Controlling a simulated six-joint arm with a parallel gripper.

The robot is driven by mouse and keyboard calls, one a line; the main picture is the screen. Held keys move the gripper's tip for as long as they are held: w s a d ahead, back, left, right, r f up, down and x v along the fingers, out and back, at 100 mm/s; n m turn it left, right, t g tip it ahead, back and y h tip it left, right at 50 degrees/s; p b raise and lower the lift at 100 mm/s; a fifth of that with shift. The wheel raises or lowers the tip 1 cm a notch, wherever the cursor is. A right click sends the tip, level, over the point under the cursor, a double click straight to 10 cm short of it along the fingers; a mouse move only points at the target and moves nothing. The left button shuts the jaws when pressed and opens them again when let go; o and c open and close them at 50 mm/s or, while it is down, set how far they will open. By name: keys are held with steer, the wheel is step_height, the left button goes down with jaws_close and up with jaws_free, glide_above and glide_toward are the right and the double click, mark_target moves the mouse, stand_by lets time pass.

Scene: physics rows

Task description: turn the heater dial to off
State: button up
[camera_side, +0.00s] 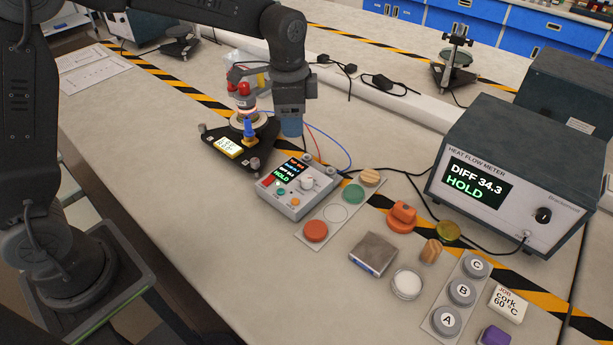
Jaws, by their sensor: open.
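A small grey control box (300,205) stands on the bench at the middle, with a dark screen (289,171) whose lowest line reads HOLD. A pale round dial (306,184) sits on its top face, right of the screen; its pointer setting is too small to read. Green and orange buttons and a red part are also on the box. My gripper (290,112) points down above and behind the box, apart from the dial. It is open; its fingertips are small and dark, and nothing shows between them.
A black stand (262,150) with a heated stack and wires is left of the gripper. The heat flow meter (515,180) reads DIFF 34.3, HOLD. Discs, blocks and lettered pucks (448,320) lie at the front right.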

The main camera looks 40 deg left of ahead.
mark_target(307, 178)
steer(key=shift+m+g, duration=0.4)
steer(key=shift+m, duration=0.3)
steer(key=w+f, duration=0.1)
steer(key=f, duration=1)
steer(key=w+d+f, duration=0.1)
steer(key=f, duration=0.5)
steer(key=shift+w+f, duration=0.3)
steer(key=shift+f, duration=0.05)
steer(key=c, duration=0.9)
